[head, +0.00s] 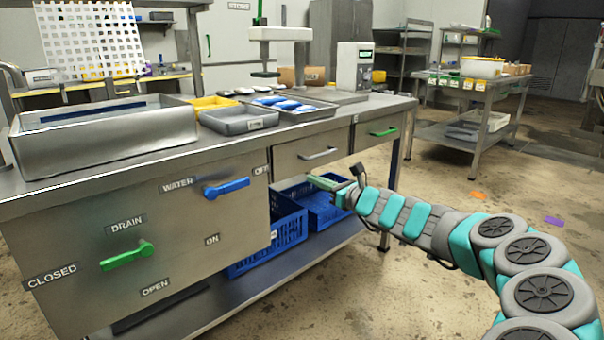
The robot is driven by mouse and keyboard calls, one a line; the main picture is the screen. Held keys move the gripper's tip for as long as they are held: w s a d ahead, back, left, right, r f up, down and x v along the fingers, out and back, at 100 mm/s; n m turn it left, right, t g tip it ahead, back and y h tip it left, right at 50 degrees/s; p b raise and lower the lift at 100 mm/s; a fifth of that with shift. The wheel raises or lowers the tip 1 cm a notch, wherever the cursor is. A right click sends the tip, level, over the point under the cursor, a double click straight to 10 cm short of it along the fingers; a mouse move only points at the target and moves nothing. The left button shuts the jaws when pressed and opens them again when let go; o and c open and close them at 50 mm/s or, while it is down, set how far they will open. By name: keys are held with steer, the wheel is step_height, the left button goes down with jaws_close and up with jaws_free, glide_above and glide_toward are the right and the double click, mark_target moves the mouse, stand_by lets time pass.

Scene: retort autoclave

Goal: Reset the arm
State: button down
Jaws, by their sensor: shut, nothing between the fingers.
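My arm reaches in from the lower right of the head view, bent in an arc. My gripper (318,182) is at its end, shut and empty, with green fingers pointing left. It is in front of the steel bench (60,188), just below the drawer with the grey handle (318,154) and above the blue crates on the lower shelf. Whether it touches anything there I cannot tell.
The bench front carries a blue water lever (226,188) and a green drain lever (127,256). Blue crates (289,232) stand on the lower shelf. Trays (238,120) lie on top. A steel cart (478,95) stands at the back right. The floor between is mostly clear.

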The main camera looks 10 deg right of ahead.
steer(key=s+a+r+n+g+y, duration=0.2)
steer(key=s+a+r+n+g, duration=0.1)
steer(key=s+a+n, duration=0.3)
steer(key=s+a+r+n+g+y, duration=0.25)
steer(key=s+a+n, duration=0.25)
steer(key=s+a, duration=0.25)
steer(key=s+a+f+n+g+h, duration=0.1)
steer(key=s+a+f+n+g, duration=0.2)
steer(key=s, duration=0.4)
steer(key=s+a+n+g+h, duration=0.2)
steer(key=s+a+n+g, duration=0.1)
steer(key=s+n, duration=0.4)
steer(key=s+d+f+n+g+h, duration=0.1)
steer(key=s+d+f+n+h, duration=0.15)
steer(key=s+f, duration=0.35)
steer(key=s+d+f+n+g+h, duration=0.1)
steer(key=s+d+f+n+h, duration=0.2)
steer(key=s, duration=0.5)
steer(key=s+d+f+n+g+h, duration=0.1)
steer(key=s+d+f+h, duration=0.2)
steer(key=s+d, duration=0.4)
steer(key=s+d+f+g+h, duration=0.1)
steer(key=s+d+f+h, duration=0.2)
steer(key=s+d+f, duration=0.2)
steer(key=s+d, duration=0.2)
steer(key=d, duration=0.2)
steer(key=shift+s+d+f+n+g+h, duration=0.15)
steer(key=shift+s+d+n+g+h, duration=0.05)
steer(key=shift+s+n+g+h, duration=0.2)
steer(key=shift+w, duration=0.1)
